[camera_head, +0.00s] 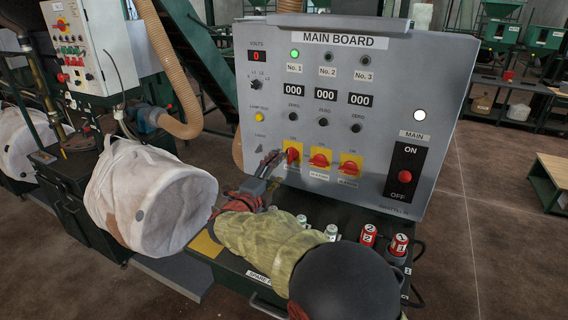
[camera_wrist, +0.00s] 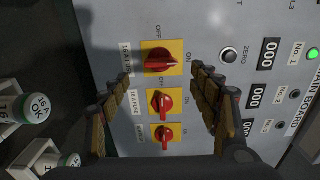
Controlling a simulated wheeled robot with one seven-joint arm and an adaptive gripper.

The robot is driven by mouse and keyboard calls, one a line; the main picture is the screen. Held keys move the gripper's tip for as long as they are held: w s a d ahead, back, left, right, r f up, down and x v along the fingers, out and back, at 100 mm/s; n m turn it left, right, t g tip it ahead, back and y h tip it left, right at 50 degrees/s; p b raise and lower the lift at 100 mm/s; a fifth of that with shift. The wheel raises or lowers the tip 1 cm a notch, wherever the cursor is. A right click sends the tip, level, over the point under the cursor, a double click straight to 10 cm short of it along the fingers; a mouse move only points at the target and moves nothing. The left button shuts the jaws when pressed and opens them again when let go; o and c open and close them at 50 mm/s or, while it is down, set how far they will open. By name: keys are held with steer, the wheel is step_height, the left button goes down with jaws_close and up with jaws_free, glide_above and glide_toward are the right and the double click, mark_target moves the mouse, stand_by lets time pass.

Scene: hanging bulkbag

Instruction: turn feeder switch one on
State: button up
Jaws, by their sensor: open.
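Feeder switch one (camera_head: 292,153) is the leftmost of three red rotary knobs on yellow plates on the grey main board (camera_head: 400,110). In the head view its handle stands upright, towards the ON mark, while the handles of switch two (camera_head: 320,160) and switch three (camera_head: 349,167) lie sideways. My gripper (camera_head: 272,160) is close to the board at switch one. In the wrist view switch one (camera_wrist: 160,60) shows between the open fingers (camera_wrist: 162,72), which are apart from its handle. Switch two (camera_wrist: 160,103) and switch three (camera_wrist: 164,134) are below it.
The green No. 1 lamp (camera_head: 294,53) is lit; the No. 2 lamp (camera_head: 327,57) and No. 3 lamp (camera_head: 361,60) are dark. The main ON/OFF switch (camera_head: 405,172) is at the right. A white bag (camera_head: 150,195) hangs at left.

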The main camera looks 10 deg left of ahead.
steer(key=shift+v, duration=2.15)
steer(key=w+d+r+n+y+p, duration=0.15)
steer(key=d+r+n+y, duration=0.3)
steer(key=r, duration=0.45)
steer(key=s+d+r+n+g+y, duration=0.2)
steer(key=s+d+r+n+y, duration=0.35)
steer(key=n, duration=0.25)
steer(key=s+d+f+n+g+h+p, duration=0.1)
steer(key=s+d+f+n+g, duration=0.2)
steer(key=s+d, duration=0.4)
steer(key=s+d+f+n+g+h+p, duration=0.1)
steer(key=s+d+f, duration=0.4)
steer(key=s, duration=1.2)
steer(key=s+d+f+n+g+h+p, duration=0.1)
steer(key=s+d+f+n+g, duration=0.4)
steer(key=s+d, duration=0.6)
steer(key=shift+s+g+h, duration=0.3)
steer(key=shift+s+h, duration=0.4)
steer(key=shift+s, duration=0.15)
steer(key=shift+w+a, duration=0.1)
